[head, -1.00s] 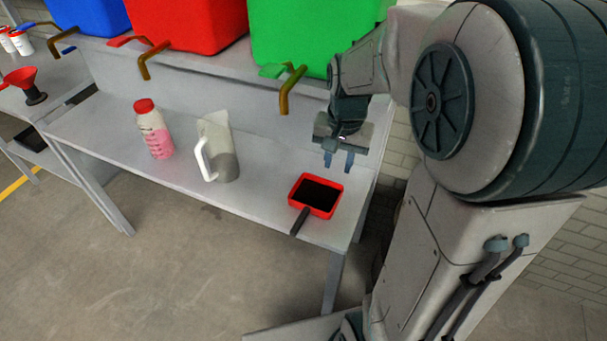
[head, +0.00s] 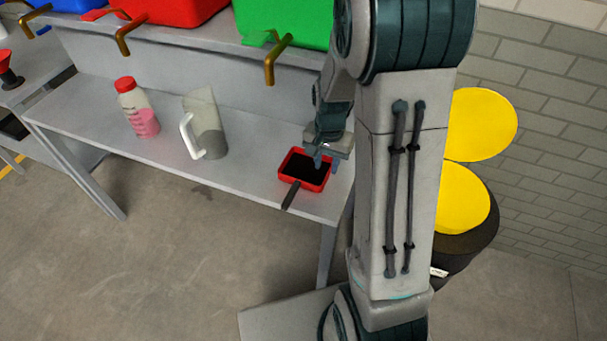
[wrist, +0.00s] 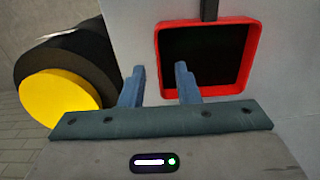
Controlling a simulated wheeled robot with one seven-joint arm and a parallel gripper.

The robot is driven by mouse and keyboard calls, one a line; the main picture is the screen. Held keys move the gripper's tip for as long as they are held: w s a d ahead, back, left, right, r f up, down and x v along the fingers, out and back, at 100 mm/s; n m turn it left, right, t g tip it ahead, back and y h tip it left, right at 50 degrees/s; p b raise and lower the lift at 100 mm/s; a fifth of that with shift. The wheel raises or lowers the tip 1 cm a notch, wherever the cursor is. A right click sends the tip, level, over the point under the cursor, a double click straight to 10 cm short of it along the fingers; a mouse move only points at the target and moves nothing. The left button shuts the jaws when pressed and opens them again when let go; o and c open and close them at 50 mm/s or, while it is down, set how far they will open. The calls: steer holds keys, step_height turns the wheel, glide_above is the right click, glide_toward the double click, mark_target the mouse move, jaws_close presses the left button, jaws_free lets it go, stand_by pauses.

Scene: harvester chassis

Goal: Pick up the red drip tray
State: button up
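The red drip tray (head: 287,174) lies on the bench near its right end. It is square with a red rim, a dark inside and a black handle toward the front edge. In the wrist view the tray's rim (wrist: 163,62) shows ahead and to the right of centre. My gripper (head: 325,163) is above the tray's right side in the head view.
A pitcher (head: 207,125) and a red-capped bottle (head: 138,110) with pink liquid stand left of the tray on the bench (head: 240,170). Green (head: 300,18) and red (head: 175,8) containers with brass spouts sit above. A black bin with a yellow lid (head: 462,205) stands right.

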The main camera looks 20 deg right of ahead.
mark_target(326, 178)
steer(key=f, duration=0.4)
steer(key=shift+s+f, duration=0.25)
jaws_close()
steer(key=shift+r, duration=0.2)
